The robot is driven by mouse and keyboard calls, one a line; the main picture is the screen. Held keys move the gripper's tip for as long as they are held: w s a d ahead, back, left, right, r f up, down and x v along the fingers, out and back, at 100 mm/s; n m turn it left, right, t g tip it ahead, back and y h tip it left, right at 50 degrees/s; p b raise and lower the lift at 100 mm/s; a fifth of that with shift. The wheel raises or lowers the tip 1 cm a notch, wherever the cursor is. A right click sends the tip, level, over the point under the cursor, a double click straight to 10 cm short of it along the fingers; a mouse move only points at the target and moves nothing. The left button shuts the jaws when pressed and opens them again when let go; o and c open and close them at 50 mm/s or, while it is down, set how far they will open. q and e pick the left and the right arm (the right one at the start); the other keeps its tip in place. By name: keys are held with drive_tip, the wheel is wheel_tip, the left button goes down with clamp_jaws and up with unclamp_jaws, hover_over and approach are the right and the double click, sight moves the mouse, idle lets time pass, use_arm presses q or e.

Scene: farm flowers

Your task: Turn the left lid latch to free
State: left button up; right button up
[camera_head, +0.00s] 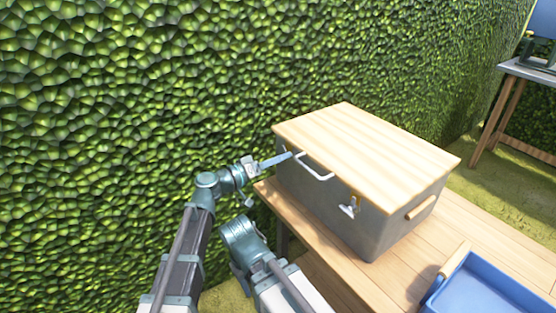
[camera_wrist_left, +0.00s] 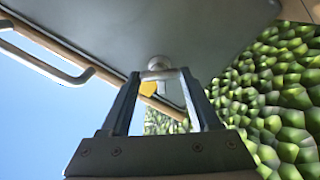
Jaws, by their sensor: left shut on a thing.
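A grey box (camera_head: 330,208) with a pale wooden lid (camera_head: 365,140) stands on a wooden table. My left gripper (camera_head: 284,158) is at the left end of the box's front, just under the lid edge. In the left wrist view the left lid latch (camera_wrist_left: 158,65), a small metal piece on a round pivot, lies between the two fingers, and the gripper is shut on it. A yellow spot (camera_wrist_left: 148,88) shows beside it. In the head view my gripper hides this latch. The right latch (camera_head: 349,207) is visible on the same front face.
A metal handle (camera_head: 315,168) sticks out from the lid's front edge, right of my left gripper. A blue tray (camera_head: 485,290) stands at the table's right front. Bare table (camera_head: 400,265) lies between box and tray. A green hedge (camera_head: 130,90) rises close behind.

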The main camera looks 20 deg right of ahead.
use_arm(q)
drive_tip(key=shift+f+n, duration=0.15)
drive_tip(key=shift+n, duration=4.65)
drive_tip(key=o, duration=1.4)
drive_tip(key=shift+w, duration=0.1)
drive_tip(key=shift+c, duration=0.2)
drive_tip(key=v, duration=1.4)
